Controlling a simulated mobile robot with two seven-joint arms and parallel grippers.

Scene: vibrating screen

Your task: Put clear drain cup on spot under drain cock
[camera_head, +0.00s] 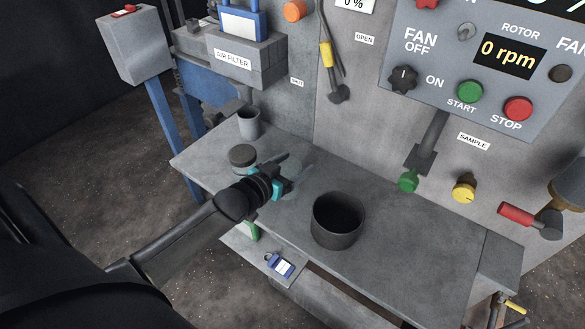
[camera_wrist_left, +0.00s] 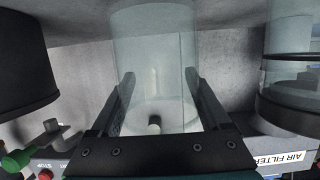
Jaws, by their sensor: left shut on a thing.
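My left gripper (camera_head: 284,172) is shut on the clear drain cup (camera_head: 297,176), which shows only faintly in the head view, above the grey bench. In the left wrist view the cup (camera_wrist_left: 154,55) is a transparent cylinder between the two fingers (camera_wrist_left: 160,105). No marked spot is clear to me. My right gripper is not in view.
Bench space right of the pot is clear. A control panel (camera_head: 480,70) overhangs the back right.

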